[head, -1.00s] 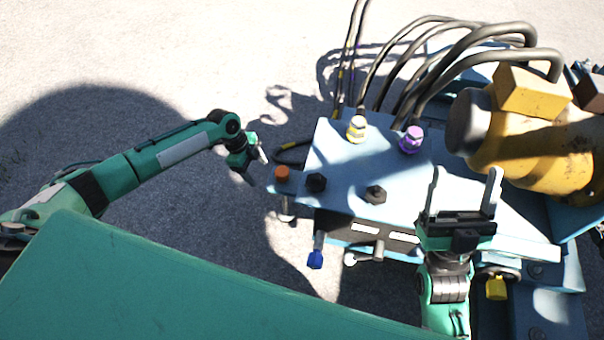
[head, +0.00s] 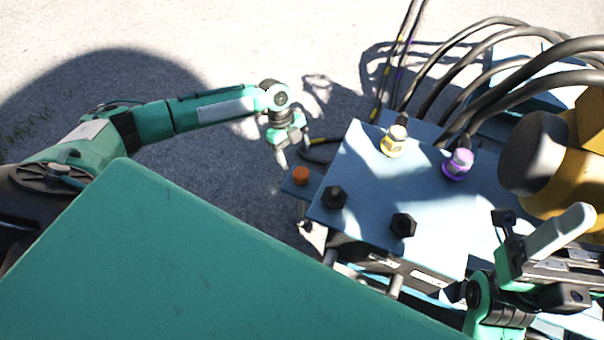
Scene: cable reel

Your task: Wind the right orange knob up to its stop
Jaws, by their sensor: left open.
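One orange knob (head: 301,176) shows in the head view, on a small blue ledge at the left corner of the blue machine block. I see no second orange knob, so I cannot tell left from right. My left gripper (head: 292,151) is open and empty just above and left of the knob in the picture. Its fingers point down and do not visibly touch the knob. My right gripper (head: 560,232) is at the lower right, over the machine. One pale finger shows clearly; its jaw gap cannot be made out.
The blue block (head: 365,160) carries black hex bolts, a yellow-ringed fitting (head: 394,141) and a purple-ringed fitting (head: 458,163). Thick black hoses (head: 480,47) arch behind. Open pavement lies at the back left.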

